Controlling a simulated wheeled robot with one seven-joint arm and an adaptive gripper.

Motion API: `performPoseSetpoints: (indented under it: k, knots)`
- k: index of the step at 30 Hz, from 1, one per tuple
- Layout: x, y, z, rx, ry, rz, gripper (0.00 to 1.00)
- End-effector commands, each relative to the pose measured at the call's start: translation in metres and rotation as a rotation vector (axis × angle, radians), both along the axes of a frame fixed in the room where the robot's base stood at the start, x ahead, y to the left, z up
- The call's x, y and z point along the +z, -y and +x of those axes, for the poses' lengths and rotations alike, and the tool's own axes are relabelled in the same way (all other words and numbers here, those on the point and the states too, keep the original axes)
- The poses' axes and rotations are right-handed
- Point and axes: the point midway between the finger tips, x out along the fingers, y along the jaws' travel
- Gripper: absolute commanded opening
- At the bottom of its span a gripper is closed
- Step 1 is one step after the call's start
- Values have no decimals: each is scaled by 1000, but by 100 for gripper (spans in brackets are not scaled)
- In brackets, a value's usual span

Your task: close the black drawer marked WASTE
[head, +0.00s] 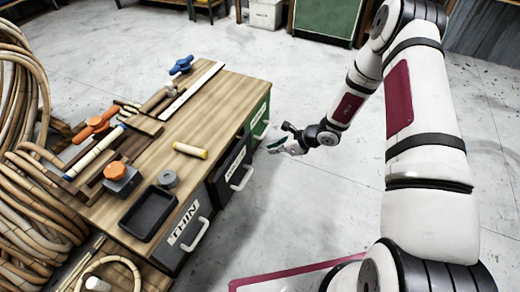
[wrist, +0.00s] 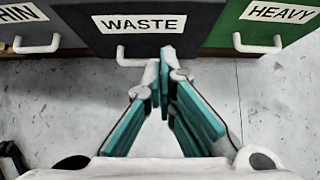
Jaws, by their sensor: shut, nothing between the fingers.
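The black drawer (head: 229,175) marked WASTE is the middle drawer of the wooden workbench. Its white label and dark front show at the top of the wrist view (wrist: 185,40). Its front seems to stand slightly further out than its neighbours; how far it is open is hard to tell. Its pale handle (wrist: 130,58) is low on the front; it also shows in the head view (head: 242,179). My gripper (head: 271,147) is in front of the drawers, over the floor. In the wrist view its fingertips (wrist: 165,58) meet, empty, and overlap the handle's right end. Contact cannot be told.
The grey THIN drawer (head: 187,232) is on the left and the green HEAVY drawer (wrist: 262,32) on the right, both with handles. A black tray (head: 148,213), a yellow-ended roll (head: 190,151) and tools lie on the workbench (head: 215,110). The floor (head: 300,190) in front is clear.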

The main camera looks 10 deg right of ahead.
Motion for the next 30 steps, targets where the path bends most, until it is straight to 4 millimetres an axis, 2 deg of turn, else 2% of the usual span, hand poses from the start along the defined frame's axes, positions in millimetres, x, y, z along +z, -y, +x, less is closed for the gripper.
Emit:
performPoseSetpoints:
  k: [5,17,22,30]
  knots:
    - [-18,-14,7,3,-2,2,0]
    - [-73,-58,39,4,-1,1,0]
    - [-72,-78,54,4,1,0,0]
    - [-71,-90,63,2,-1,0,0]
